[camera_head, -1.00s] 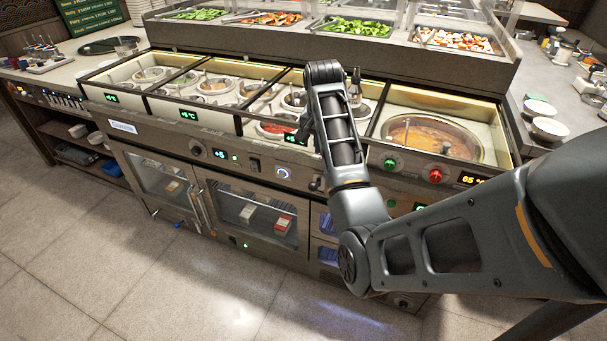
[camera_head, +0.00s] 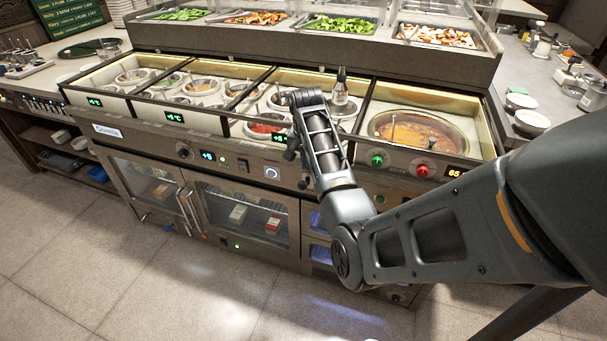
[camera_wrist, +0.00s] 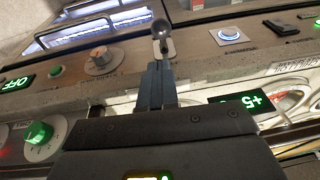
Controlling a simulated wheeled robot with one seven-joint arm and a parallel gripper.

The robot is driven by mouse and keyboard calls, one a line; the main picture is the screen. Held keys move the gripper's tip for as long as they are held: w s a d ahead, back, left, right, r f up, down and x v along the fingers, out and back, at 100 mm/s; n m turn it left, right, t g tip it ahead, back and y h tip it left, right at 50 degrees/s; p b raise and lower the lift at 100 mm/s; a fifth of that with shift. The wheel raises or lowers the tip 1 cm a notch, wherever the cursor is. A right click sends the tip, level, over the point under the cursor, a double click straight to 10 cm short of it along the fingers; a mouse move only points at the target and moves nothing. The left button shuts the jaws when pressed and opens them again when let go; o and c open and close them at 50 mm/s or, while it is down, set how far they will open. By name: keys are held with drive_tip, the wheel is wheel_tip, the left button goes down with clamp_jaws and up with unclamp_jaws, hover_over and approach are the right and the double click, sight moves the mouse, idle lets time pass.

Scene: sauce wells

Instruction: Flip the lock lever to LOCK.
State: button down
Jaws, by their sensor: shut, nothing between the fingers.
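The lock lever (camera_wrist: 161,32) shows in the wrist view as a short stem with a dark round knob, standing on a small pale plate of the front panel. In the head view the lever (camera_head: 304,182) is a small dark shape just left of my forearm. My gripper (camera_wrist: 158,68) is shut and empty, its fingertips close to the lever's base; I cannot tell whether they touch. In the head view my gripper (camera_head: 291,150) is partly hidden by the arm. The lever's label is not readable.
A green knob (camera_wrist: 38,133) sits nearer the counter. Sauce wells and a soup pot (camera_head: 415,134) lie above the panel. Glass doors (camera_head: 250,210) are below; the floor in front is clear.

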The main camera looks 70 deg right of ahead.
sight(302, 184)
drive_tip(key=f, duration=0.4)
drive_tip(key=w+f, duration=0.1)
drive_tip(key=f, duration=0.1)
drive_tip(key=shift+a, duration=0.2)
drive_tip(key=shift+s+a+f+h+b, duration=0.1)
drive_tip(key=shift+a+f+h+b, duration=0.5)
drive_tip(key=shift+f+h, duration=0.25)
drive_tip(key=f+h+b, duration=0.1)
drive_tip(key=h+b, duration=0.1)
drive_tip(key=b, duration=0.1)
drive_tip(key=a+f+h+b, duration=0.1)
drive_tip(key=f+h+b, duration=0.1)
drive_tip(key=b, duration=0.1)
drive_tip(key=a+f+h+b, duration=0.1)
drive_tip(key=f+h+b, duration=0.1)
drive_tip(key=b, duration=0.1)
drive_tip(key=shift+f+t, duration=0.1)
drive_tip(key=shift+t, duration=0.2)
drive_tip(key=shift+s+f+b, duration=0.1)
drive_tip(key=shift+f+b, duration=0.05)
drive_tip(key=shift+b, duration=0.25)
